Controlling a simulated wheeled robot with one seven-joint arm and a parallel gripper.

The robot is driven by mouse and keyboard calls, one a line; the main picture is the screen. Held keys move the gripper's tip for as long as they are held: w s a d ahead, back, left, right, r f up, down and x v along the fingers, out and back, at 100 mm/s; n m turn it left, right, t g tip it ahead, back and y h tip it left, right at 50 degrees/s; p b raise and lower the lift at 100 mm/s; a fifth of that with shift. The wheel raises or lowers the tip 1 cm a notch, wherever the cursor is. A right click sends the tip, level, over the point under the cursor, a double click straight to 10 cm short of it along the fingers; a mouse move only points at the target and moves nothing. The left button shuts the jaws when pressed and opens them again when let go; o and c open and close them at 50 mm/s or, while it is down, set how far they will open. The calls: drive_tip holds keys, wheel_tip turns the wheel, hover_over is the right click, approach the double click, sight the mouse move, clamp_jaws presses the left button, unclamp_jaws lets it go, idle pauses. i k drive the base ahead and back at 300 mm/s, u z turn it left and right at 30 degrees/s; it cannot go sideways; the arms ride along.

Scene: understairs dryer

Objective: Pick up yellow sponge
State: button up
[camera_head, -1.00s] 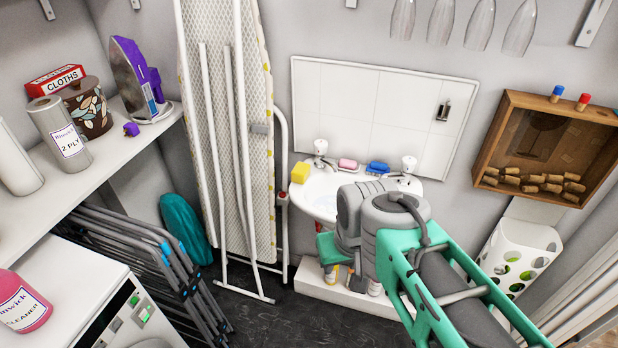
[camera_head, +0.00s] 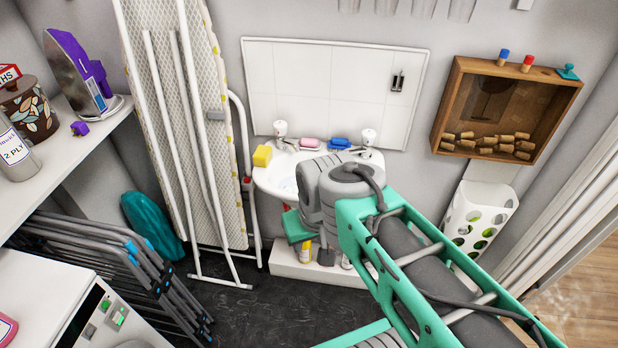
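The yellow sponge (camera_head: 262,156) sits on the back left rim of the white sink (camera_head: 270,180), to the left of the left tap. My arm reaches from the lower right toward the sink and covers the sink's right and front parts. The end of my arm is in front of the basin, to the right of and below the sponge in the picture. My gripper's fingers are hidden behind the arm, so I cannot tell whether they are open or shut. Nothing covers the sponge.
A pink item (camera_head: 310,143) and a blue item (camera_head: 340,143) lie between the taps. The folded ironing board (camera_head: 215,130) stands close left of the sink. A wooden cork box (camera_head: 508,110) hangs at right. Dark floor (camera_head: 250,310) is clear below.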

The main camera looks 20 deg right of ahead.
sight(261, 156)
drive_tip(key=z, duration=0.7)
drive_tip(key=i, duration=0.6)
drive_tip(key=u, duration=3)
